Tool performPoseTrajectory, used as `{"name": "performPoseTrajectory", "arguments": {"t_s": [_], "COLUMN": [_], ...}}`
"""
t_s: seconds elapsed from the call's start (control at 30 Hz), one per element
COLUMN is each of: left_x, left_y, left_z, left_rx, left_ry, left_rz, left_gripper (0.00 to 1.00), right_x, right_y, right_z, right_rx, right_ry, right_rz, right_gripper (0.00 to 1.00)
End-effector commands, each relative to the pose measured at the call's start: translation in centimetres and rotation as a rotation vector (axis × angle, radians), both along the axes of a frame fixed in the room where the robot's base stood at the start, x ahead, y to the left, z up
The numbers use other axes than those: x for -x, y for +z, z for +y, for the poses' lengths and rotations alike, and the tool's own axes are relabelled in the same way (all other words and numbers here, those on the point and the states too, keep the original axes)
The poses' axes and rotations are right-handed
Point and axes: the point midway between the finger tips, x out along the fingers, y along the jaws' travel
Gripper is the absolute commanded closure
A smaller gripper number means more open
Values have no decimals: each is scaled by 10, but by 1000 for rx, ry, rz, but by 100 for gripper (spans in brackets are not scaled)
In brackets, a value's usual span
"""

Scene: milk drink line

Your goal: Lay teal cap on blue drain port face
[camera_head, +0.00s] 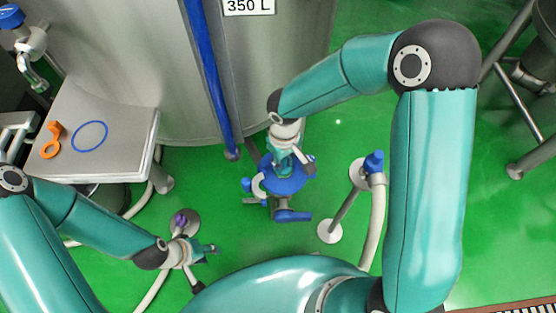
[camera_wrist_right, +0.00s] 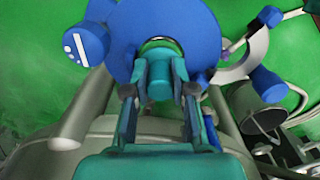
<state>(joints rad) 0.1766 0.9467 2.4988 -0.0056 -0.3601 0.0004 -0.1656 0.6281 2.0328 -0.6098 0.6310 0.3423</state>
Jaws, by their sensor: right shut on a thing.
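My right gripper (camera_wrist_right: 158,98) is shut on the teal cap (camera_wrist_right: 158,72), with one finger on each side of it. In the head view my right gripper (camera_head: 286,153) points down over the blue drain port face (camera_head: 290,186). In the right wrist view the blue face (camera_wrist_right: 185,28) is a round disc just beyond the cap. The cap overlaps the lower part of its central opening. I cannot tell whether cap and face touch. My left gripper (camera_head: 207,250) is low at the left, away from the port; its jaws are too small to read.
A steel tank (camera_head: 130,45) with a blue pipe (camera_head: 208,75) stands behind the port. A steel table (camera_head: 125,130) at the left bears an orange part (camera_head: 50,140) and a blue ring (camera_head: 90,136). A hose post with a blue top (camera_head: 374,162) stands right of the port.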

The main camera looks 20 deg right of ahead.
Motion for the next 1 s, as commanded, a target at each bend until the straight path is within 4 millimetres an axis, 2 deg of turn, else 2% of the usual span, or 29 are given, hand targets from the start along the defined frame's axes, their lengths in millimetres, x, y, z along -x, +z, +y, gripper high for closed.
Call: {"name": "performPoseTrajectory", "arguments": {"t_s": [0.5, 0.53, 0.7, 1.0], "left_x": [0, 0, 0, 0], "left_y": [-5, -4, -4, -4], "left_z": [0, 0, 0, 0], "left_rx": [0, 0, 0, 0], "left_ry": [0, 0, 0, 0], "left_rz": [0, 0, 0, 0], "left_gripper": [60, 60, 60, 60], "right_x": [0, 0, 0, 0], "right_y": [-4, -3, -3, -3], "right_z": [1, 1, 1, 1], "right_rx": [0, 0, 0, 0], "right_ry": [1, 1, 2, 2], "right_rz": [0, 0, 0, 1], "right_gripper": [100, 72, 46, 46]}}
